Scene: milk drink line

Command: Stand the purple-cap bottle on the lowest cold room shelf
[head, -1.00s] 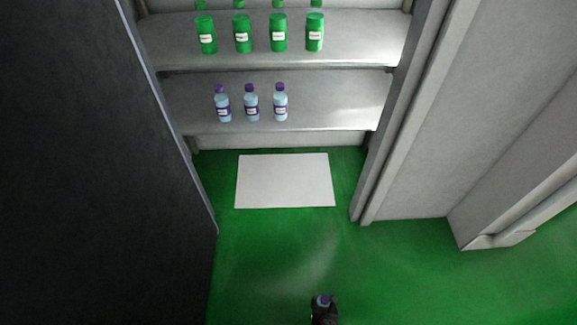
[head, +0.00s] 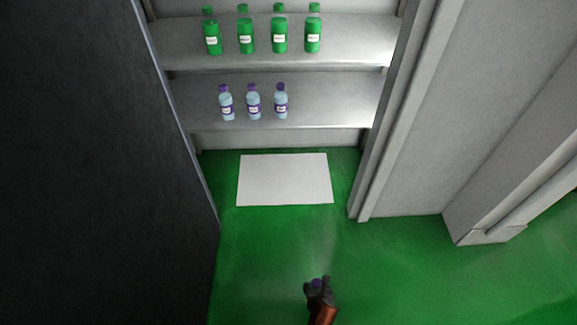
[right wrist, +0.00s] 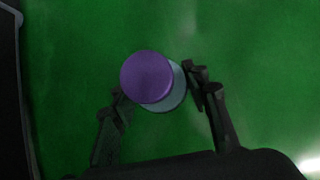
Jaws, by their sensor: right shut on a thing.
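My right gripper (head: 318,285) shows at the bottom of the head view, over the green floor in front of the cold room. It is shut on the purple-cap bottle (right wrist: 147,77), which I see from above in the right wrist view, its cap between the two fingers. In the head view the bottle's cap (head: 316,284) is small and mostly hidden by the fingers. The lowest cold room shelf (head: 330,105) is a grey board holding three purple-cap bottles (head: 253,102) in its left and middle part. My left gripper does not show.
The shelf's right part is bare. Several green bottles (head: 280,32) stand on the shelf above (head: 355,40). A white mat (head: 285,180) lies on the floor before the shelves. A dark panel (head: 90,160) bounds the left, a grey door frame (head: 390,130) the right.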

